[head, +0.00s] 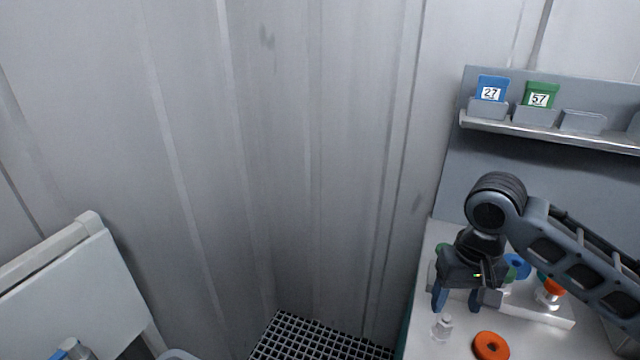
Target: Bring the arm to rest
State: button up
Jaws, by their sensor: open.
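My arm reaches in from the right in the head view and bends down at a dark round joint. My gripper (455,305) hangs over the light bench (425,330) with its blue-grey fingers pointing down. The fingers are apart, and nothing shows between them. A small clear piece (442,326) stands on the bench just below the fingers; I cannot tell whether they touch it. An orange ring (491,346) lies on the bench below and right of the gripper. My arm and gripper hide part of the bench behind them.
A white tray (550,314) behind the gripper bears a blue ring (517,267) and an orange-topped fitting (550,290). Above, a shelf (560,134) holds a blue card 27 (491,90) and a green card 57 (539,96). A dark floor grating (310,340) lies left of the bench.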

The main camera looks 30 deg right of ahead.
jog(key=shift+a, duration=0.1)
jog(key=w+a+r+n+t+y, duration=0.1)
jog(key=w+a+r+t+y, duration=0.15)
jog(key=w+a, duration=0.45)
jog(key=w+a+r+n+t+y, duration=0.1)
jog(key=w+a+r+t+y, duration=0.15)
jog(key=w+a, duration=0.45)
jog(key=a+r+m+t+y, duration=0.1)
jog(key=a+r+t, duration=0.3)
jog(key=a, duration=0.4)
jog(key=a+r+m+t+y, duration=0.1)
jog(key=a+r+t, duration=0.25)
jog(key=a, duration=0.45)
jog(key=s+d+f+m+t+h+b, duration=0.1)
jog(key=s+f+h, duration=0.3)
jog(key=s, duration=0.7)
jog(key=s+d+f+m+t+h, duration=0.1)
jog(key=s+f+h, duration=0.2)
jog(key=s+f, duration=0.5)
jog(key=s+d+r+n, duration=0.2)
jog(key=s+d+n, duration=0.2)
jog(key=s, duration=0.5)
jog(key=s+d+r+n, duration=0.2)
jog(key=s+d+n, duration=0.2)
jog(key=s, duration=0.5)
jog(key=shift+s+d, duration=0.2)
jog(key=shift+d, duration=0.1)
